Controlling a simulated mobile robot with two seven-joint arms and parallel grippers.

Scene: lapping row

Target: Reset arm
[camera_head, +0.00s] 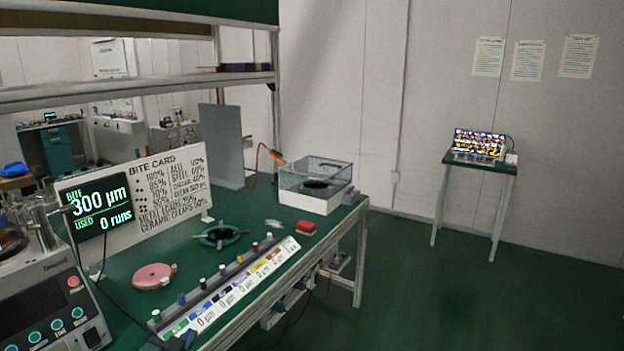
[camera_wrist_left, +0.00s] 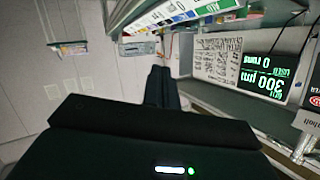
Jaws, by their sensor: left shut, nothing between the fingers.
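My left gripper (camera_wrist_left: 160,80) shows in the left wrist view as two dark fingers close together, with nothing between them. It is clear of the bench in that view, where the scene appears upside down. In the head view only a small dark part of my left gripper (camera_head: 176,342) shows at the bottom edge, by the near end of the bench. My right gripper is in neither view.
The green bench (camera_head: 128,262) holds a control unit (camera_head: 50,305), a bite card board (camera_head: 150,192), a pink disc (camera_head: 153,276), a dark ring (camera_head: 220,236), a labelled strip (camera_head: 237,287), a red block (camera_head: 306,228) and a clear-lidded box (camera_head: 318,186). Floor right of it is open, before a small table (camera_head: 480,166).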

